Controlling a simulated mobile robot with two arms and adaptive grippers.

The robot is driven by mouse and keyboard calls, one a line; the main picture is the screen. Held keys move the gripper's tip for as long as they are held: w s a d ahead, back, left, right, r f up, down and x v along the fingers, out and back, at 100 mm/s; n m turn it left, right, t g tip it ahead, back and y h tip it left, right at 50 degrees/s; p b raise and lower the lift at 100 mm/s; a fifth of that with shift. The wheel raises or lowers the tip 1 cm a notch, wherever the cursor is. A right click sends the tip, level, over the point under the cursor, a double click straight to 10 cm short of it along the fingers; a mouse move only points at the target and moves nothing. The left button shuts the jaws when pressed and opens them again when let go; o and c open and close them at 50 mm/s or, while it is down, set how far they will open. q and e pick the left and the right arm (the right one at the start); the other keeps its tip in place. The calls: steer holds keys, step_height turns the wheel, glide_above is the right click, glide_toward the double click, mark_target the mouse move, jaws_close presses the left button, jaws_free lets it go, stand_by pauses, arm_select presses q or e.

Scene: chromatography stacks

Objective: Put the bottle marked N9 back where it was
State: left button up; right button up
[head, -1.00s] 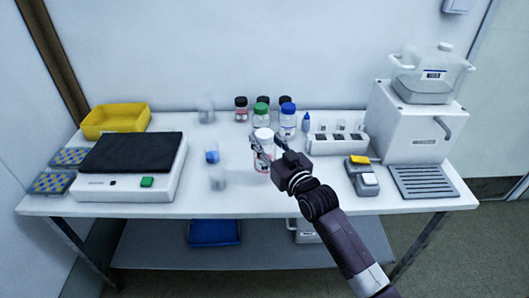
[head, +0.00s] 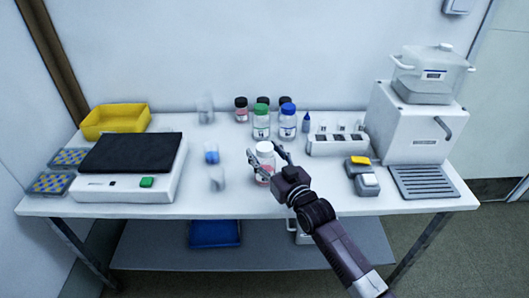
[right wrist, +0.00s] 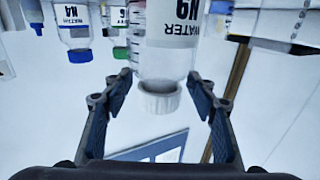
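My left gripper is not in view.
A red-and-black bottle (head: 241,109) stands at the back. Blurred clear vials (head: 217,180) stand left of the N9 bottle. A balance-like device (head: 115,188) is at left, a white rack (head: 325,147) and a machine (head: 415,130) at right. Bench (head: 235,197) front is clear.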

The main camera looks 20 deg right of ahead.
steer(key=shift+r, duration=0.2)
steer(key=shift+s+f, duration=0.15)
steer(key=shift+s, duration=0.15)
steer(key=s+d, duration=0.2)
steer(key=s, duration=0.9)
steer(key=shift+d, duration=0.15)
steer(key=shift+s, duration=0.1)
